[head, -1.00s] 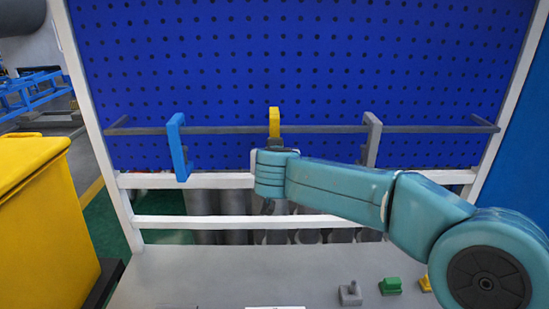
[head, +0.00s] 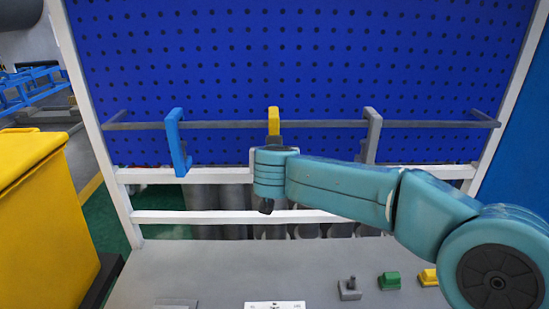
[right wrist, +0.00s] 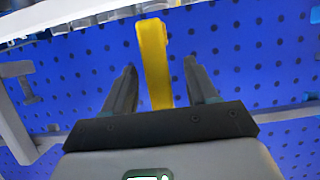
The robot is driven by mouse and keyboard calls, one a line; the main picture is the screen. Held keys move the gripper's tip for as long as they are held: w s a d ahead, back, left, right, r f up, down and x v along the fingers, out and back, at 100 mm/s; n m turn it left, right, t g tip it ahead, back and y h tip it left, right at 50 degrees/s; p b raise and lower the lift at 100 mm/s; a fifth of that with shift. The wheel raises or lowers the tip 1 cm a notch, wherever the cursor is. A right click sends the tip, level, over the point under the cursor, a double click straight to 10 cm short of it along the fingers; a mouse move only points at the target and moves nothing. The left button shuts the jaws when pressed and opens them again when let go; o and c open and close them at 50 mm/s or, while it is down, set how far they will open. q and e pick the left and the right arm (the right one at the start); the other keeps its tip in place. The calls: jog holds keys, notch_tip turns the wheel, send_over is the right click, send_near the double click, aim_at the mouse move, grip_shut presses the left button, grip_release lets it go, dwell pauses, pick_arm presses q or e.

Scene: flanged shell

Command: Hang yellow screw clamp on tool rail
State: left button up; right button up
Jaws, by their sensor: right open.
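The yellow screw clamp (head: 273,121) is at the middle of the grey tool rail (head: 225,125) in the head view, its top standing above the rail. Its lower part is hidden behind my right wrist. In the right wrist view the yellow clamp (right wrist: 154,62) lies between the two spread fingers of my right gripper (right wrist: 163,88), with a gap visible on each side. My right gripper is open around it. I cannot tell exactly how the clamp bears on the rail. My left gripper is not in view.
A blue clamp (head: 175,142) and a grey clamp (head: 371,135) hang on the rail at either side. The blue pegboard (head: 300,60) is behind. Small grey (head: 349,289), green (head: 389,281) and yellow pieces (head: 428,277) sit on the bench. A yellow bin (head: 40,220) stands left.

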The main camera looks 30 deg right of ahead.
jog(key=v, duration=1.5)
jog(key=shift+s, duration=0.25)
